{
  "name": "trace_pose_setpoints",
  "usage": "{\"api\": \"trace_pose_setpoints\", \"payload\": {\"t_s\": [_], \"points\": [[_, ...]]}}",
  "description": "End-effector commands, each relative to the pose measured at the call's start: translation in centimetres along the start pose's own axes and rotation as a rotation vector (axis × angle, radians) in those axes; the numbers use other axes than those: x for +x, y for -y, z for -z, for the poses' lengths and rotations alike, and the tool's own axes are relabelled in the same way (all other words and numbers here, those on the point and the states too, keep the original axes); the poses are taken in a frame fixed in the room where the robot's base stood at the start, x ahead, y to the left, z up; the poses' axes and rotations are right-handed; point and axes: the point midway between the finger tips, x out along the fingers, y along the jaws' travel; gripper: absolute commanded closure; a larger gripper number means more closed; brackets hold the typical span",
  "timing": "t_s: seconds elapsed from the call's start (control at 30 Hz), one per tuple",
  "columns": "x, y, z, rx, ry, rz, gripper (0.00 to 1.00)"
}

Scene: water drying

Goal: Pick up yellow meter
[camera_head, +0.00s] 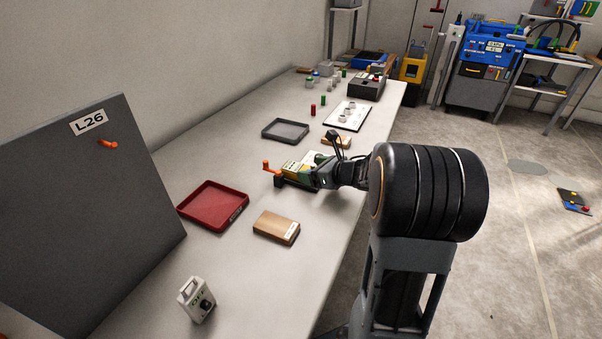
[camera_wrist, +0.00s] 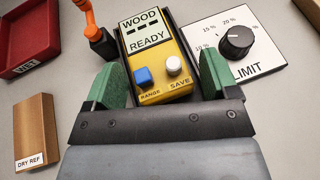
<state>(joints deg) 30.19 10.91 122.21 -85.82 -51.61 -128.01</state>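The yellow meter (camera_wrist: 160,60) lies face up, with a "WOOD --- READY" display, a blue RANGE button and a white SAVE button. It sits in a dark holder with an orange lever (camera_wrist: 88,22) at its left. In the head view the meter (camera_head: 291,166) is partly hidden by my gripper (camera_head: 318,173), low over the table. In the wrist view my gripper (camera_wrist: 160,80) has its two green fingers apart, one on each side of the meter's button end. A narrow gap shows at the right finger; contact on the left is unclear.
A LIMIT dial card (camera_wrist: 262,62) lies right of the meter. A wooden DRY REF block (camera_wrist: 35,130) and red WET tray (camera_wrist: 28,45) lie to the left. A grey tray (camera_head: 286,130) is farther back; a white device (camera_head: 197,300) stands at the front.

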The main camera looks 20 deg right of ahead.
Motion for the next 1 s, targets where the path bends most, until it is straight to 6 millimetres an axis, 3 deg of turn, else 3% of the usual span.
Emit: {"api": "trace_pose_setpoints", "payload": {"t_s": [0.47, 0.73, 0.9, 0.93, 1.0], "points": [[0.0, 0.0, 0.0, 0.0, 0.0, 0.0, 0.65], [-0.1, 0.1, -0.2, -0.001, 0.002, 0.001, 0.65], [-0.6, 0.1, -1.4, -0.003, 0.003, 0.002, 0.65], [-0.7, 0.1, -1.7, -0.003, 0.004, 0.003, 0.67], [-1.1, 0.1, -2.7, -0.005, 0.004, 0.003, 0.8]]}}
